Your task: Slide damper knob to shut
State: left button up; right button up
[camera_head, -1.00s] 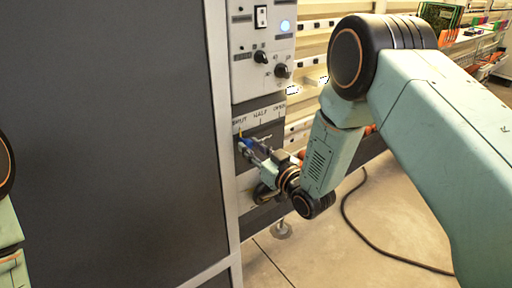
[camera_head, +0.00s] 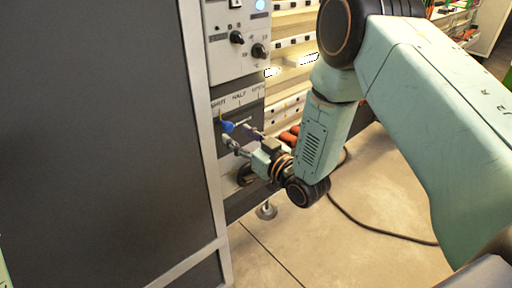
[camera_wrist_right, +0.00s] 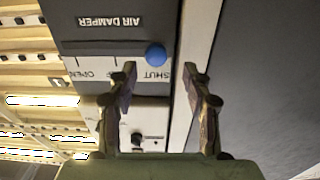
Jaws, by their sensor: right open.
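The blue damper knob (camera_head: 228,127) sits on the dark front panel under the SHUT label, at the left end of the SHUT, HALF, OPEN scale. It also shows in the right wrist view (camera_wrist_right: 156,54), where the lettering is upside down and the knob is beside SHUT. My right gripper (camera_head: 240,138) is open and empty, in front of and slightly below the knob. In the right wrist view its two spread fingers (camera_wrist_right: 160,70) are on either side below the knob, and it shows clear between the tips. My left gripper is out of view.
Above the damper label plate (camera_head: 240,97) is a control panel with black dials (camera_head: 237,38). A large dark cabinet panel (camera_head: 95,140) fills the left. Racks stand behind at the right. A black cable (camera_head: 375,229) lies on the open floor.

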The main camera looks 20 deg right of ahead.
jog(key=v, duration=0.8)
jog(key=shift+s+r, duration=0.1)
jog(key=shift+s, duration=0.05)
jog(key=shift+d, duration=0.15)
jog(key=s+f+m+g+h+b, duration=0.1)
jog(key=s+f+g, duration=0.2)
jog(key=f, duration=0.3)
jog(key=s+d+f+m+g+h+b, duration=0.1)
jog(key=s+f+g+h, duration=0.15)
jog(key=f, duration=0.45)
jog(key=s+f+m+g+b, duration=0.1)
jog(key=s+f+g+b, duration=0.1)
jog(key=s+f+g, duration=0.3)
jog(key=s+f+m+g+h+b, duration=0.1)
jog(key=s+f+g+b, duration=0.5)
jog(key=s+f+b, duration=0.6)
jog(key=s+d+f+h, duration=0.1)
jog(key=s+f, duration=0.8)
jog(key=s, duration=0.2)
jog(key=shift+f+h, duration=0.35)
jog(key=shift+f, duration=0.05)
